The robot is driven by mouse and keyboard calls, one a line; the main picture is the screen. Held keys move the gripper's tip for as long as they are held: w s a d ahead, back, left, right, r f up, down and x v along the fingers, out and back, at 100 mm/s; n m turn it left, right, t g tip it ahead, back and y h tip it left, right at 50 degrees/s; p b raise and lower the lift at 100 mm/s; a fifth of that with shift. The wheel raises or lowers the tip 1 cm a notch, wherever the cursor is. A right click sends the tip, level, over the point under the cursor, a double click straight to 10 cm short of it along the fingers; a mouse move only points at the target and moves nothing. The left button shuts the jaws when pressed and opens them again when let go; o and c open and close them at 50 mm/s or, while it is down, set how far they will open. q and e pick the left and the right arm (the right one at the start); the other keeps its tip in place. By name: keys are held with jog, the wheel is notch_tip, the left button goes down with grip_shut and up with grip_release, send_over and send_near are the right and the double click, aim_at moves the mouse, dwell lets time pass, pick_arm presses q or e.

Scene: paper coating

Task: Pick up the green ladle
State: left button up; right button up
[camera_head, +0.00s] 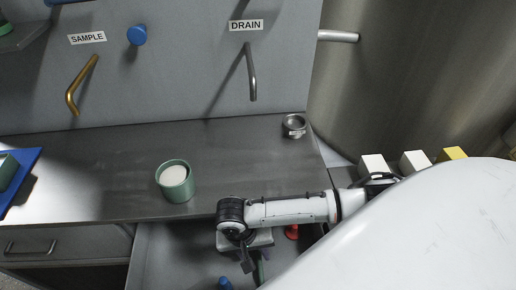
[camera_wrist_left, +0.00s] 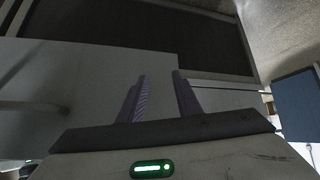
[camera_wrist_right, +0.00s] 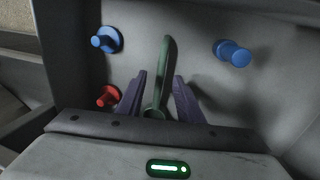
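The green ladle (camera_wrist_right: 167,55) lies in the open drawer, and its long handle runs between the fingers of my right gripper (camera_wrist_right: 159,77). The fingers are apart with gaps on both sides of it, so the gripper is open around the ladle and not closed on it. In the head view my right gripper (camera_head: 248,262) reaches down into the drawer, and only a sliver of the green ladle (camera_head: 262,270) shows beside it. My left gripper (camera_wrist_left: 160,75) is open and empty near grey panels. It is not visible in the head view.
The open drawer (camera_head: 160,245) also holds blue knob-like pieces (camera_wrist_right: 233,53) and a red one (camera_wrist_right: 107,96). On the counter (camera_head: 100,170) stand a green cup (camera_head: 177,189) with white contents and a small metal cup (camera_head: 293,126). A blue tray (camera_head: 22,190) is at left.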

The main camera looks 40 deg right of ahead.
aim_at(259, 262)
jog(key=f, duration=0.4)
jog(key=shift+s+d+f, duration=0.2)
jog(key=shift+d, duration=0.1)
jog(key=shift+c, duration=0.4)
grip_shut()
jog(key=shift+r, duration=0.15)
